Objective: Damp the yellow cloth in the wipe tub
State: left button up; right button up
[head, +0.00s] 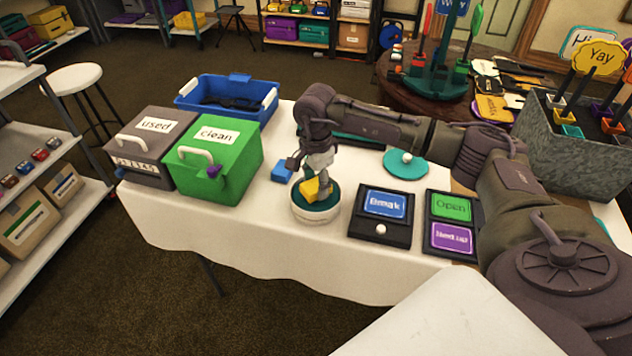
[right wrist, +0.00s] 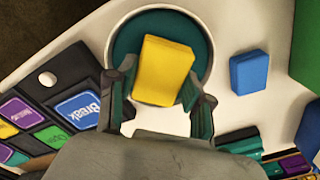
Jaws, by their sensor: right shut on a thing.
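The yellow cloth (head: 310,190) is a folded block at the wipe tub (head: 318,217), a round white tub with a teal inside on the white table. My right gripper (head: 319,183) reaches down over the tub and is shut on the cloth. In the right wrist view the cloth (right wrist: 165,68) lies between the two fingers (right wrist: 160,95), over the tub's teal interior (right wrist: 127,45). Whether the cloth touches the tub's bottom is hard to tell. My left gripper is not in view.
A blue folded cloth (head: 282,172) lies beside the tub. The green "clean" box (head: 215,165) and grey "used" box (head: 142,155) stand left, with a blue bin (head: 225,97) behind. The "Break" sign panel (head: 381,214) lies right of the tub. The front table edge is clear.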

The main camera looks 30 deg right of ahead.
aim_at(316, 184)
jog(key=shift+f+b, duration=0.4)
jog(key=shift+f, duration=0.15)
dwell(1.4)
jog(key=shift+r+p, duration=2.1)
jog(key=shift+r, duration=1.45)
